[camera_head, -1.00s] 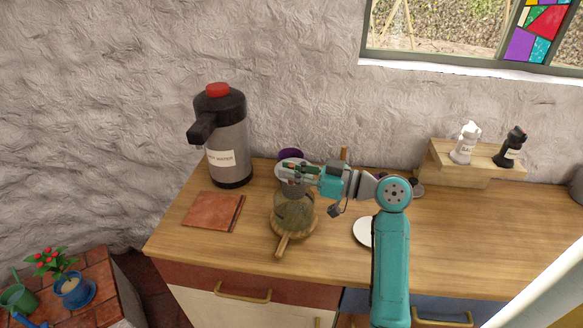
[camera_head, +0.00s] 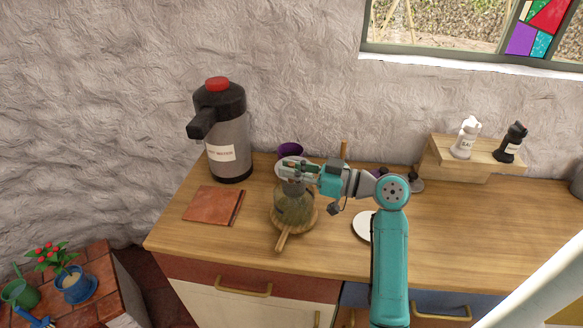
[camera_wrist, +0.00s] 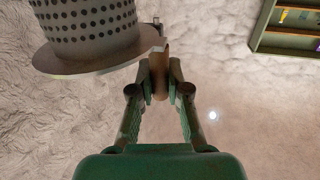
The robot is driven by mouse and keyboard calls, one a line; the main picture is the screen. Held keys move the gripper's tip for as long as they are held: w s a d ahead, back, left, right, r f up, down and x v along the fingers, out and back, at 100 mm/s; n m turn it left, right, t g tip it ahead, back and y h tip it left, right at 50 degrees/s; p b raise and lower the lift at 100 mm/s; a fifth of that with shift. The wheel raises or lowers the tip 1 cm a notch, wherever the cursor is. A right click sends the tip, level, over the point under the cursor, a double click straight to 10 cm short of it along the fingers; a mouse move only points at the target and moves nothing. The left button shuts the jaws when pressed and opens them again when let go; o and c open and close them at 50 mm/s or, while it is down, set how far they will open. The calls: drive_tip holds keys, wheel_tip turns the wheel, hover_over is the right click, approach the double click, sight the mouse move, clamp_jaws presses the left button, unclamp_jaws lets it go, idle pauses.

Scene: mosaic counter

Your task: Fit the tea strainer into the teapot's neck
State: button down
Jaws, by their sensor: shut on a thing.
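The tea strainer (camera_wrist: 95,35) is a grey perforated basket with a wide flat rim, at the upper left of the wrist view. My gripper (camera_wrist: 160,75) is shut on the brown tab at the strainer's rim. In the head view, my gripper (camera_head: 292,171) is over the teapot (camera_head: 294,210), a greenish, see-through-looking vessel on a round wooden board (camera_head: 283,241) with a handle. The strainer shows there as a dark grey shape below the fingers, at the top of the teapot. The neck is hidden, so I cannot tell whether the strainer is inside it.
A hot water dispenser (camera_head: 228,145) stands at the back left, with a reddish tile (camera_head: 212,205) in front of it. A purple cup (camera_head: 290,149) is behind my gripper. A white disc (camera_head: 362,228) lies beside my arm. A wooden step (camera_head: 455,158) holds two shakers. The right counter is mostly clear.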

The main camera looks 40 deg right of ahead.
sight(292, 181)
drive_tip(key=shift+f, duration=2.25)
idle(0.6)
drive_tip(key=c, duration=0.5)
unclamp_jaws()
drive_tip(key=s+d+r, duration=0.2)
drive_tip(key=s+r, duration=0.1)
drive_tip(key=s, duration=0.2)
drive_tip(key=shift+s+d, duration=0.2)
drive_tip(key=shift+d, duration=0.15)
idle(0.6)
idle(0.4)
